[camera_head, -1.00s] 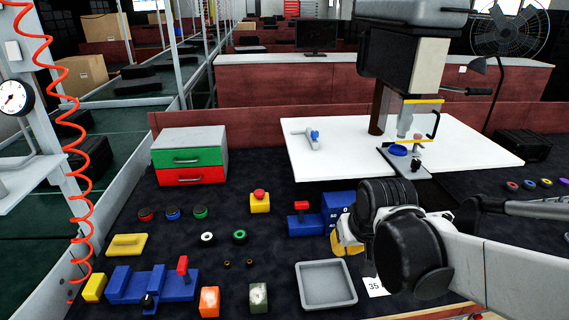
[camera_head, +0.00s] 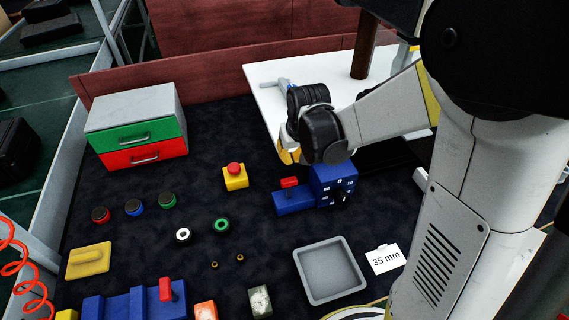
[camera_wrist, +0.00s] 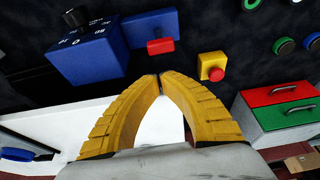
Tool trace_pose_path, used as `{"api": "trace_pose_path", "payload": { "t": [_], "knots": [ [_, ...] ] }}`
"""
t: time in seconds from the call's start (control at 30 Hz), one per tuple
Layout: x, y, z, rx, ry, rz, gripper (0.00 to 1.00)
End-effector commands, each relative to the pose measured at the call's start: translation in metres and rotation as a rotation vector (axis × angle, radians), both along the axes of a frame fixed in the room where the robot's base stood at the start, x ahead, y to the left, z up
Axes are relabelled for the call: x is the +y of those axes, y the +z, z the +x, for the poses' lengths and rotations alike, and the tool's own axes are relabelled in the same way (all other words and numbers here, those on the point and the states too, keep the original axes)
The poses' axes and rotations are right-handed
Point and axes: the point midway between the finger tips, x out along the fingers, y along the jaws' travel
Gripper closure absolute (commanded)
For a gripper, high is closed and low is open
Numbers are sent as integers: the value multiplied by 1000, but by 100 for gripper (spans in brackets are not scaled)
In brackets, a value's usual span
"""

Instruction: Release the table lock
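I cannot tell for sure which part is the table lock. A blue block with a red lever (camera_head: 292,200) stands beside a blue dial box (camera_head: 334,184) on the dark mat; the wrist view also shows the lever block (camera_wrist: 152,38) and the dial box (camera_wrist: 88,52). The white table (camera_head: 262,78) carries a drill press whose brown column (camera_head: 366,45) shows; my arm hides most of the press. My gripper (camera_head: 287,157) is above the mat, behind the lever block. In the wrist view its yellow fingers (camera_wrist: 159,76) meet at the tips with nothing between them.
A red-and-green drawer unit (camera_head: 140,135) stands at the left. A yellow box with a red button (camera_head: 235,177), a grey tray (camera_head: 328,272), a yellow handled plate (camera_head: 88,261) and a blue fixture with a red lever (camera_head: 130,304) lie on the mat. Bare mat separates them.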

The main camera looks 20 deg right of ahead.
Motion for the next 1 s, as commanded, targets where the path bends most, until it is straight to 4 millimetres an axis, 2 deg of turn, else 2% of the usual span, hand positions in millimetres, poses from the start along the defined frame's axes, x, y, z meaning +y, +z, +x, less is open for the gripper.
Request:
{"api": "trace_pose_path", "payload": {
  "t": [0.27,0.7,0.83,1.0],
  "knots": [
    [0,-8,3,-1,0,0,100],
    [0,-79,27,-1,0,0,100],
    [0,-90,32,-1,0,0,100],
    [0,-94,33,-1,0,0,100]
  ]
}}
